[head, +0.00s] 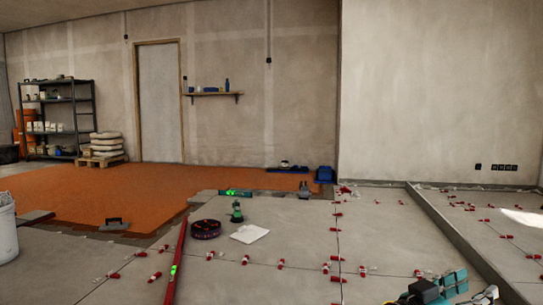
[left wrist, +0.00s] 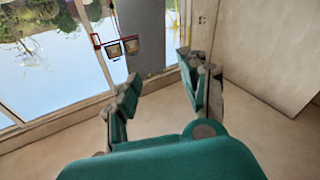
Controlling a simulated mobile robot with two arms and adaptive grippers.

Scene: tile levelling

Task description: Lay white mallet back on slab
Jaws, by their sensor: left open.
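My left gripper (head: 428,291) is at the bottom right of the head view, low in the picture over the grey slab floor (head: 385,240). In the left wrist view my left gripper (left wrist: 158,70) has its teal and grey fingers spread apart, with nothing between them. A small pale object (head: 487,296) lies at the bottom edge, just right of the gripper in the head view; it is partly cut off, and I cannot tell whether it is the white mallet. No mallet shows clearly in either view. My right gripper is not in view.
Red levelling clips (head: 280,264) dot the slabs. A long red level (head: 176,265), a dark round red-edged item (head: 206,229), a green tool (head: 237,212) and a white sheet (head: 249,233) lie left of centre. A raised edge (head: 455,235) runs along the right.

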